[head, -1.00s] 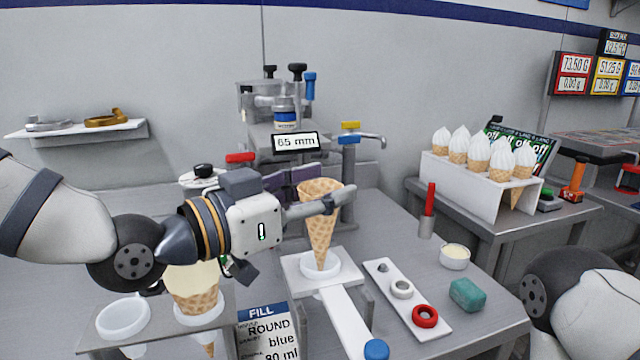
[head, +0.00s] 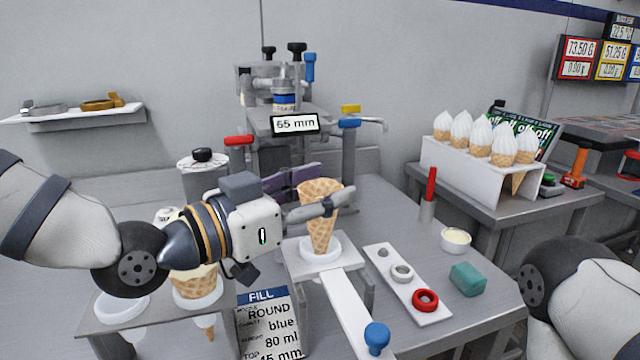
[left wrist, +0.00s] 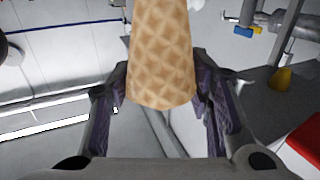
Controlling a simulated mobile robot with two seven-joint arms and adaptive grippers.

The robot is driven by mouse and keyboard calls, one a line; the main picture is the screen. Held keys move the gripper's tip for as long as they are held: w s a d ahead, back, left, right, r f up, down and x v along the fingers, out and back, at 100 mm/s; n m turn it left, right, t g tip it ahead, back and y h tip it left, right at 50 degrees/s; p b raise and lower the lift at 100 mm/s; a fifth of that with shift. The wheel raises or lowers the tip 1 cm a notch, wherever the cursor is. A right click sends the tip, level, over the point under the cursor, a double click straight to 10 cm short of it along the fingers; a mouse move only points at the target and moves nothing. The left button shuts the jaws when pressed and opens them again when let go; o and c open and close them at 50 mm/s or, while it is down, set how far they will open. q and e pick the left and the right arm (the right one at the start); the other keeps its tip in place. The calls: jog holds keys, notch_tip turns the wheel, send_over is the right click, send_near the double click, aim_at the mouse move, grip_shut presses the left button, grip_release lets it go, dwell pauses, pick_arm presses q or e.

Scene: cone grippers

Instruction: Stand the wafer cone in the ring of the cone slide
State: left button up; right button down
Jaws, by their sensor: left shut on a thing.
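The wafer cone (head: 319,222) is upright, with its open mouth up and its tip down inside the white ring (head: 303,251) of the cone slide (head: 352,312). The ring hides the tip, so I cannot tell how it seats. My left gripper (head: 330,205) comes in from the left and is shut on the cone below its rim. In the left wrist view the cone (left wrist: 162,50) stands between the purple-padded fingers (left wrist: 160,92). Of my right arm only a rounded part shows at the lower right; its gripper is out of view.
Behind stands the filling machine with a 65 mm display (head: 295,124). A tray with rings (head: 378,258), a green block (head: 467,279) and a small cup (head: 456,240) lie to the right. A filled cone (head: 195,284) sits in a holder below my left arm. A FILL sign (head: 268,322) stands in front.

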pick_arm(q)
jog(key=shift+f, duration=1.1)
jog(key=o, duration=0.8)
jog(key=shift+f, duration=0.15)
notch_tip(320, 180, up, 10)
jog(key=shift+r, duration=0.25)
